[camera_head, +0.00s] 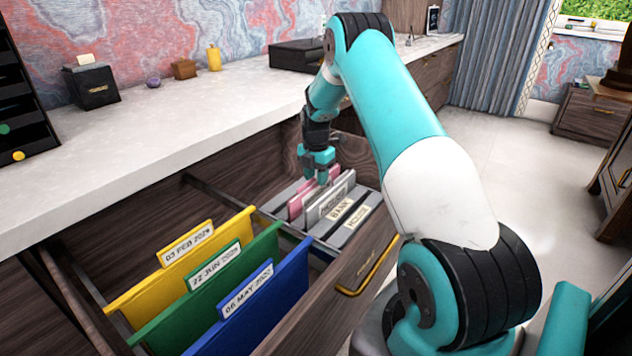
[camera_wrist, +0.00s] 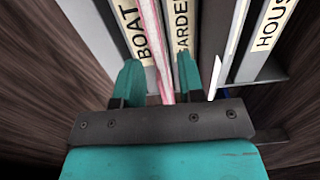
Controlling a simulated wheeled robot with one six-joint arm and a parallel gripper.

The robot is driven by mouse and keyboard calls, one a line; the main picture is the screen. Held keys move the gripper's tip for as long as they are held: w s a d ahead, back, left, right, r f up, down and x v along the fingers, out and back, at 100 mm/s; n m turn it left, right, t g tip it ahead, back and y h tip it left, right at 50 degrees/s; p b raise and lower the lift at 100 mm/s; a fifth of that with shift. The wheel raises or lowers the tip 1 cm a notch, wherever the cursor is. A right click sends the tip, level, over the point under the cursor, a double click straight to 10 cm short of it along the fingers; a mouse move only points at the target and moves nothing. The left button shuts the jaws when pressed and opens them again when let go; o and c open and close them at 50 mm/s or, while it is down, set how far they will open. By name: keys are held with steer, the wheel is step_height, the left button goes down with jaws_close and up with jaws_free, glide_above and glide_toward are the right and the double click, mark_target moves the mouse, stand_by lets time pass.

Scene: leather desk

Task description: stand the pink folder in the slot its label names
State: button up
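The pink folder (camera_wrist: 155,45) runs edge-on between my gripper's fingers (camera_wrist: 160,85) in the wrist view. There are gaps on both sides of it, so the fingers look open around it. In the head view my gripper (camera_head: 321,172) points down into a grey divided rack (camera_head: 372,224) in the open drawer. Pink shows at two places there, beside the fingers and further left (camera_head: 295,207). The wrist view shows labels BOAT (camera_wrist: 142,35), one partly hidden reading "ARDE" (camera_wrist: 182,25), and one starting "HOU" (camera_wrist: 272,25). A BANK label (camera_head: 341,211) shows in the head view. I cannot read the folder's own label.
Yellow (camera_head: 150,285), green (camera_head: 180,310) and blue (camera_head: 262,310) dated folders stand in the drawer's near part. The drawer's wooden front (camera_head: 320,310) borders the rack. The pale counter (camera_head: 190,115) rises behind, with small items along the wall.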

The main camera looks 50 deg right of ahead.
step_height(320, 180, up, 9)
steer(key=p, duration=0.2)
steer(key=s+a+r+m, duration=0.2)
steer(key=a+r, duration=0.2)
steer(key=a, duration=0.4)
steer(key=s+a+r+m+t+y, duration=0.1)
steer(key=a+r, duration=0.3)
steer(key=a, duration=0.4)
steer(key=s+a+r+m, duration=0.2)
steer(key=a+r, duration=0.2)
steer(key=a, duration=0.4)
steer(key=s+a+r+m+y, duration=0.1)
steer(key=s+a+r+m, duration=0.1)
steer(key=s+a, duration=0.7)
steer(key=s+a+r+m+g+y, duration=0.1)
steer(key=s+a+r+m+y, duration=0.1)
steer(key=s+a+m, duration=0.3)
steer(key=s+a, duration=0.4)
steer(key=s, duration=0.7)
steer(key=shift+m, duration=0.3)
step_height(320, 180, up, 22)
steer(key=p, duration=2.2)
